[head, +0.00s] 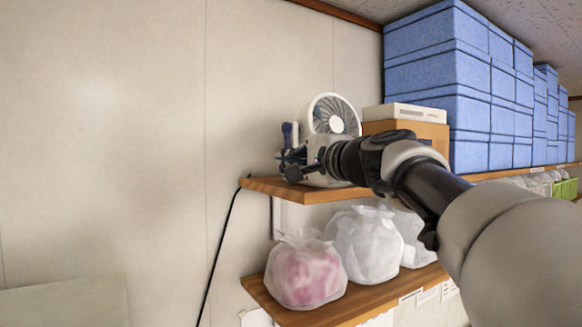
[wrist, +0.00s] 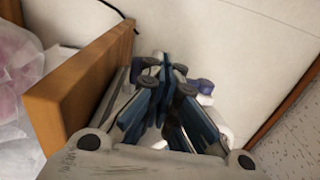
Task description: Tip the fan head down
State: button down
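The white fan head (head: 333,115), a round grille, stands upright above the left end of the upper shelf, facing out and slightly upward. Its lower body is partly hidden behind my gripper (head: 285,163). My gripper is in front of the fan's base, below and left of the fan head. In the wrist view, my gripper's (wrist: 165,72) dark fingers converge at the tips and look shut, with nothing seen between them. White and bluish parts behind the fingers are mostly hidden, so I cannot tell which belong to the fan. Contact with the fan cannot be told.
The wooden upper shelf (head: 330,196) lies under the fan; its edge also shows in the wrist view (wrist: 80,90). A white device on a wooden box (head: 405,114) and stacked blue boxes (head: 430,85) stand right. Filled bags (head: 305,275) sit below. The left wall is clear.

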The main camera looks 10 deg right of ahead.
jog(key=shift+w+a+r, duration=0.1)
jog(key=shift+w, duration=0.05)
dwell(0.4)
